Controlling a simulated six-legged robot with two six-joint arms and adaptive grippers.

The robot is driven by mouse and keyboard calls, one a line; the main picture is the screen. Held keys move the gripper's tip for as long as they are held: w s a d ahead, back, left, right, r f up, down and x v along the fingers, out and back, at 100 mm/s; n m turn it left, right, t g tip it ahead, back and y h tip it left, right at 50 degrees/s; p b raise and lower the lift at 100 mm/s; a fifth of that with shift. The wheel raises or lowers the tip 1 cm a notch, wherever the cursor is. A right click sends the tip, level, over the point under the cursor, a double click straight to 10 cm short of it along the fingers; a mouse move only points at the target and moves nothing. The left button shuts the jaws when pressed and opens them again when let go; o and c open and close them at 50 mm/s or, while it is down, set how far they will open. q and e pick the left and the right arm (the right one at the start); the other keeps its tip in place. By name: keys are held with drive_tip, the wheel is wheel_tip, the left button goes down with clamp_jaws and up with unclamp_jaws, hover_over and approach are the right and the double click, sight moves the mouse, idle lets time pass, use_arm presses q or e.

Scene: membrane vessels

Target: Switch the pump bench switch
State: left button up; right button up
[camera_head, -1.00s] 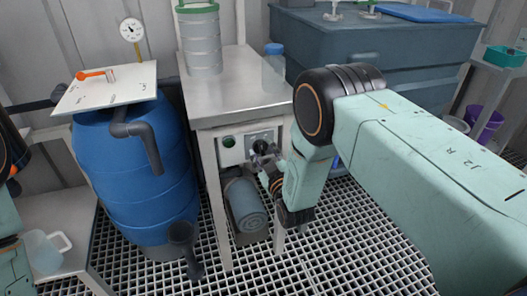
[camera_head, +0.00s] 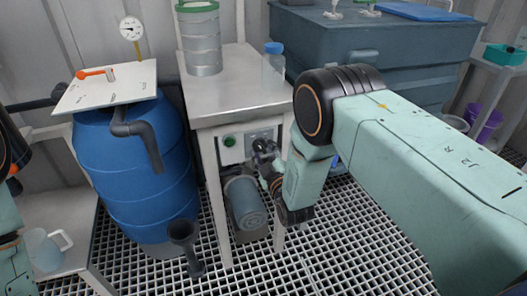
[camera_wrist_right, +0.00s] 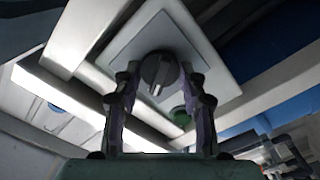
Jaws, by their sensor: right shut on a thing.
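The pump bench (camera_head: 243,83) is a grey metal table with a panel under its front edge. On the panel is a pale square switch plate (camera_head: 254,137) with a green button (camera_head: 229,141) to its left. My right gripper (camera_head: 262,149) is at the plate and hides the switch in the head view. In the right wrist view, the dark round switch knob (camera_wrist_right: 158,70) with a pale mark sits between the two fingers, which are shut on it. Only part of my left arm shows at the left edge; its gripper is out of view.
A grey pump (camera_head: 245,203) is under the bench. A blue barrel (camera_head: 135,175) with a white board (camera_head: 105,88) stands to the left. A steel canister (camera_head: 200,45) and a blue-capped bottle (camera_head: 273,68) stand on the bench. A large blue-grey tank (camera_head: 400,50) is behind.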

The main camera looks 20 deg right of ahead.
drive_tip(key=o, duration=1.2)
drive_tip(key=shift+c, duration=0.2)
drive_tip(key=s, duration=1.2)
drive_tip(key=shift+d, duration=0.25)
